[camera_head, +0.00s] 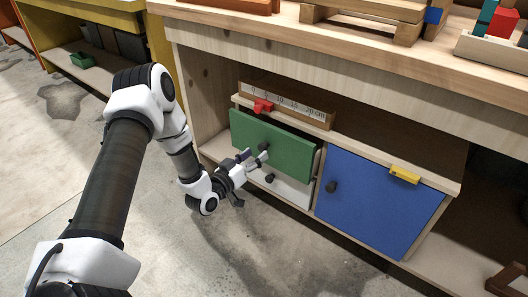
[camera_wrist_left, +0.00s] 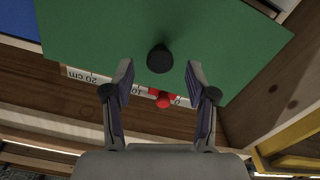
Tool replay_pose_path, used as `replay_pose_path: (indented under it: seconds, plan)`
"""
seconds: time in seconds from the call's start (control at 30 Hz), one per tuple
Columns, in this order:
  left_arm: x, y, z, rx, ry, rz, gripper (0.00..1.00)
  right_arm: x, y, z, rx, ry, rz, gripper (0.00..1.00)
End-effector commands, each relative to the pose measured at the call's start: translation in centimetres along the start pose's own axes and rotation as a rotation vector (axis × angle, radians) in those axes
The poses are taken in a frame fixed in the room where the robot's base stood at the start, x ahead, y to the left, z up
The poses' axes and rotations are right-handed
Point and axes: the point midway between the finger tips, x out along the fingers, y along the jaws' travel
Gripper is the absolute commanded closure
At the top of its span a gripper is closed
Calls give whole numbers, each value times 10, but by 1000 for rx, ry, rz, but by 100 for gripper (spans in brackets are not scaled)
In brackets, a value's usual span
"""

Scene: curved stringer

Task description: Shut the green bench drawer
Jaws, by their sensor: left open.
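The green drawer (camera_head: 272,147) sits under the bench top and stands partly pulled out, with its front ahead of the blue door beside it. Its dark round knob is near the middle of the front and shows in the left wrist view (camera_wrist_left: 160,58). My left gripper (camera_head: 256,157) is open in front of the green front, close to the knob. In the left wrist view my two fingers (camera_wrist_left: 158,82) are spread on either side below the knob, with nothing between them. I cannot tell whether they touch the front. My right gripper is not in view.
A blue door (camera_head: 376,203) with a dark knob is to the right. A white drawer (camera_head: 283,185) lies below the green one. A ruler strip (camera_head: 290,105) with a red slider (camera_head: 263,105) runs above. A yellow piece (camera_head: 404,175) is on the shelf edge. Floor in front is clear.

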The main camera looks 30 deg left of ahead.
Motion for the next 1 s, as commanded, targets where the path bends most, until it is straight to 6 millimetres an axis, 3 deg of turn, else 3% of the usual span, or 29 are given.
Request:
replay_pose_path:
  seconds: [0.03, 0.2, 0.47, 0.5, 0.63, 0.67, 0.87, 1.0]
  plan:
    - [11, 0, 3, 3, 4, 3, 43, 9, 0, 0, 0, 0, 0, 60]
    - [35, 0, 2, 2, 2, 2, 43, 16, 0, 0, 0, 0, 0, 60]
    - [39, 1, 0, 0, 0, 0, 43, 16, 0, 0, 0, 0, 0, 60]
    - [39, 1, 0, 0, 1, 0, 50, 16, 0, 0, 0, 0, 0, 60]
    - [39, 1, 0, 0, 0, 0, 96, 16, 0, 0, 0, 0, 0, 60]
    - [39, 1, 0, 0, 0, 0, 100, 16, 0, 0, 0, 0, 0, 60]
    - [43, 0, 1, 1, 0, 1, 100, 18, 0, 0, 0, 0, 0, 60]
    - [65, 0, 2, 5, 2, 3, 100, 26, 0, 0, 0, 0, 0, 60]
